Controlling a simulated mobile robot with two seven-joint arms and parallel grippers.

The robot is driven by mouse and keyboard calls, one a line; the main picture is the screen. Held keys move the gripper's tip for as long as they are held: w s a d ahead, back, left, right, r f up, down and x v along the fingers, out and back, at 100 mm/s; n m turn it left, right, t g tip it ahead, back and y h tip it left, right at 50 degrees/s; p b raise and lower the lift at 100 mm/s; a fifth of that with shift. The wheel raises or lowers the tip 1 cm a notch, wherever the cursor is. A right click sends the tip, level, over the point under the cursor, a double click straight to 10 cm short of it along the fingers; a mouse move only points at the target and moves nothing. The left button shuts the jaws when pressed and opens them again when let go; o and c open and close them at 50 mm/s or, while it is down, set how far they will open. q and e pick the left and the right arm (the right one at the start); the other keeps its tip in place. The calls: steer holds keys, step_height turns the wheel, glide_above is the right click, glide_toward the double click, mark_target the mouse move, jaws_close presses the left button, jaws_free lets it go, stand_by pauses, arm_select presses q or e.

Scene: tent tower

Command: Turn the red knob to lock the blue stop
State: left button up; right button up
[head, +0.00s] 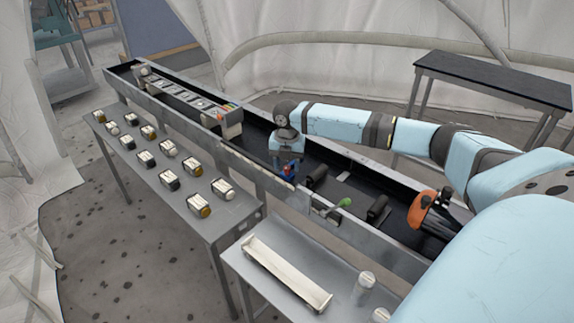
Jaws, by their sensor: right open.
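My right arm reaches in from the right, and its right gripper (287,163) points down at the near wall of the long dark trough. The blue stop (291,169) is a small blue shape directly under and beside this gripper. A small patch of red, seemingly the red knob (283,173), shows at the stop's left side. The fingertips are too small and too close to these parts to tell whether they touch the knob. The knob's angle cannot be made out. My left gripper is not in view.
The trough (240,157) holds a grey tray unit (190,97) and black blocks (317,177). A green-knobbed lever (344,202) sits on its near wall. A metal table (160,185) carries several small jars. A pale channel (285,272) lies on a nearer table. A dark-topped table (490,78) stands behind.

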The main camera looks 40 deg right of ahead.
steer(key=shift+f, duration=0.35)
jaws_close()
steer(key=m+p, duration=0.1)
steer(key=p, duration=0.1)
steer(key=m+p, duration=0.1)
steer(key=p, duration=0.1)
steer(key=shift+r, duration=0.35)
steer(key=shift+m+p, duration=0.3)
steer(key=shift+p, duration=0.05)
steer(key=shift+f+m, duration=0.25)
steer(key=shift+m, duration=0.05)
